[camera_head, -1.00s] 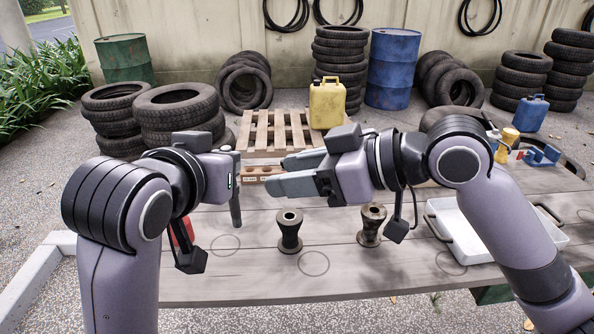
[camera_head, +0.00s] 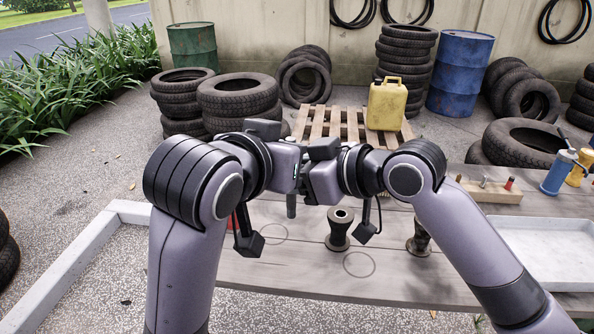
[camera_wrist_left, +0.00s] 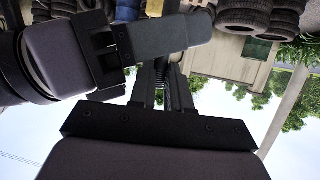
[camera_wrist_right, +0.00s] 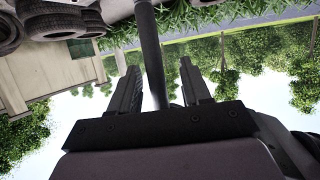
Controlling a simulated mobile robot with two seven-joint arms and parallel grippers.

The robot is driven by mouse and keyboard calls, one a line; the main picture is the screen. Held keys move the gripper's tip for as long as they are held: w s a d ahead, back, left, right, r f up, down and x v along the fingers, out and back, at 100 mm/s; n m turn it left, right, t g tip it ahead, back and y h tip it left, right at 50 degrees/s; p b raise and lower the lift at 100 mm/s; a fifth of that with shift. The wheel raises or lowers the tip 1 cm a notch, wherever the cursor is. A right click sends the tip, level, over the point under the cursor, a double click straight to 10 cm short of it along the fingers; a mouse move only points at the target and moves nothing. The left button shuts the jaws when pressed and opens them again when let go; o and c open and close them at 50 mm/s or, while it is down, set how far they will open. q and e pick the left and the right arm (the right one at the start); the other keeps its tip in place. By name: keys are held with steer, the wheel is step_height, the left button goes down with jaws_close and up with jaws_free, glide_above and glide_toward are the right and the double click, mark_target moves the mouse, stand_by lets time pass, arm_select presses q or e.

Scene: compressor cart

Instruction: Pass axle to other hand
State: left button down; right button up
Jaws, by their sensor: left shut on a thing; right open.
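The axle, a dark grey rod (camera_head: 291,206), hangs upright below the two wrists in the head view. My left gripper (camera_wrist_left: 159,82) is shut on it; the head view hides its fingers behind the wrist. My right gripper (camera_wrist_right: 158,85) is open, with the axle (camera_wrist_right: 150,45) passing between its spread fingers in the right wrist view. I cannot tell whether either finger touches it. The two wrists face each other closely over the table.
Two dark spools (camera_head: 340,230) (camera_head: 418,240) stand on the grey table (camera_head: 300,275), near drawn circles. A white tray (camera_head: 550,250) lies at the right, with a wooden peg block (camera_head: 490,190) and a blue can (camera_head: 558,172) behind it. A red object (camera_head: 231,222) is partly hidden at left.

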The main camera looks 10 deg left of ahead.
steer(key=shift+c, duration=0.3)
jaws_close()
arm_select(q)
steer(key=c, duration=1)
jaws_free()
arm_select(e)
steer(key=shift+r, duration=0.1)
arm_select(q)
steer(key=shift+d, duration=0.1)
